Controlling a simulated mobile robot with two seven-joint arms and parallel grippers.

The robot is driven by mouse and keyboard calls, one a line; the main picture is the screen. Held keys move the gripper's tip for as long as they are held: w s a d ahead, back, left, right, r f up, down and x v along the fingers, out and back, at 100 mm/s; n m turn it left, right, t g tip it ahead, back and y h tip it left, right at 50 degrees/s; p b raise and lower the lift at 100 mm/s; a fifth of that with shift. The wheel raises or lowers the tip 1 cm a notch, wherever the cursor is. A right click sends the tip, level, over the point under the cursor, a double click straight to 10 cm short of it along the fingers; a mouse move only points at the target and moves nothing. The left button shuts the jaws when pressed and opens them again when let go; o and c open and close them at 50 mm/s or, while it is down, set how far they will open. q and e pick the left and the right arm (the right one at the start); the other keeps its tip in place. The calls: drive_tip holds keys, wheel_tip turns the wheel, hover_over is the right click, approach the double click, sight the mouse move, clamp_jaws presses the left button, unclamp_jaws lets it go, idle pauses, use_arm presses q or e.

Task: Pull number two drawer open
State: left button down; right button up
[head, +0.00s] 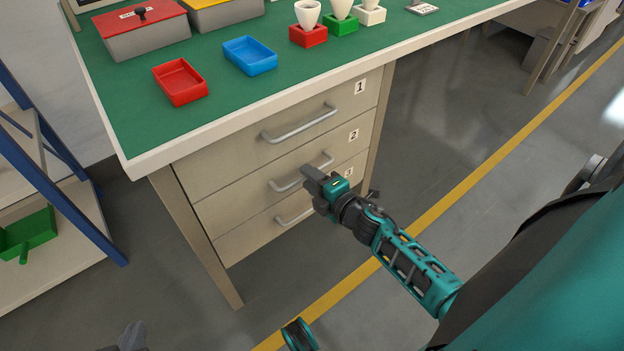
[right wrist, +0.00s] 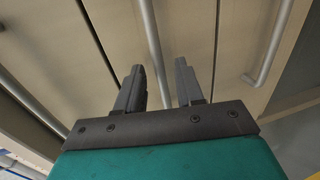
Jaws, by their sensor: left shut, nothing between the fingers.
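The number two drawer (head: 240,197) is the middle one under the bench, with label "2" at its right. Its front looks level with the drawers above and below. Its bar handle (head: 287,184) is partly hidden by my right gripper (head: 309,178). In the right wrist view, the open fingers of this gripper (right wrist: 158,85) stand on either side of the handle bar (right wrist: 153,45), with visible gaps. My left gripper (head: 131,338) is shut and empty at the bottom left edge of the head view, low and away from the drawers.
Drawer one (head: 230,150) and drawer three (head: 245,236) have similar bar handles close above and below. A blue-framed shelf (head: 50,180) stands left.

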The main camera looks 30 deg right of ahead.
clamp_jaws()
idle(0.4)
use_arm(q)
drive_tip(key=shift+a, duration=0.1)
